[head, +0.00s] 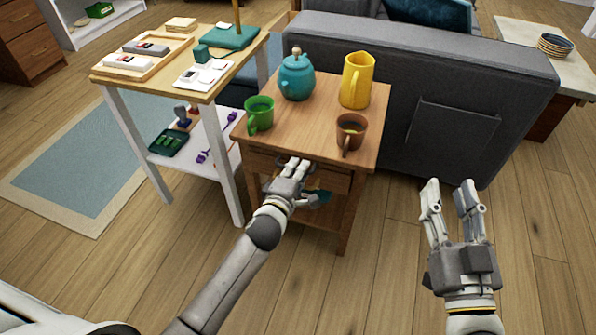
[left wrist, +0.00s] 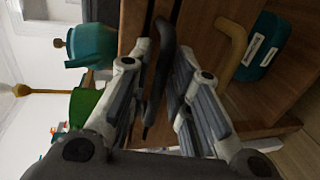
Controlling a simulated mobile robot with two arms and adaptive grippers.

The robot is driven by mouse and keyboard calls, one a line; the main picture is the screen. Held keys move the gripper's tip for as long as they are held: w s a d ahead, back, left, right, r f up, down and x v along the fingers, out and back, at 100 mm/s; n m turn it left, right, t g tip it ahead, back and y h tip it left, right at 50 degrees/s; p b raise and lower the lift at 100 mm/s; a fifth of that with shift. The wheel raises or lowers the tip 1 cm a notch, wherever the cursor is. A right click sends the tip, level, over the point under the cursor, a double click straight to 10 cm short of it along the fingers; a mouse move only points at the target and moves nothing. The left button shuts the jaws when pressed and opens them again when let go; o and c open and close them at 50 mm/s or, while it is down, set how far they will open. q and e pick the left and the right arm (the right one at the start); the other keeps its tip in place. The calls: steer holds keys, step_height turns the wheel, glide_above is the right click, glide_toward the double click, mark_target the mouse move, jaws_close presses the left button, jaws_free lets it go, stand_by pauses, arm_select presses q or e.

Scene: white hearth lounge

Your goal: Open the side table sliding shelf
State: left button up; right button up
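The wooden side table (head: 371,110) stands in front of the grey sofa. Its sliding shelf front (head: 335,180) lies just under the top and looks closed. My left gripper (head: 295,166) is at this front and covers part of it. In the left wrist view, a dark bar handle (left wrist: 161,70) runs between the fingers of my left gripper (left wrist: 163,50). The fingers are apart, one on each side of the handle, with a gap showing. My right gripper (head: 450,186) is open and empty, over the floor to the right of the table.
On the top stand a teal teapot (head: 296,78), a green mug (head: 260,113), a yellow pitcher (head: 357,80) and a brown mug (head: 351,131). A teal thing (head: 319,197) lies below. A white-legged table (head: 222,90) stands close left. The floor in front is clear.

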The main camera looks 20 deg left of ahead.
arm_select(q)
steer(key=shift+w, duration=0.25)
arm_select(e)
steer(key=shift+r, duration=0.3)
arm_select(q)
steer(key=shift+c, duration=0.2)
jaws_close()
steer(key=shift+s+f, duration=0.1)
steer(key=shift+s, duration=0.1)
arm_select(e)
steer(key=shift+f, duration=0.1)
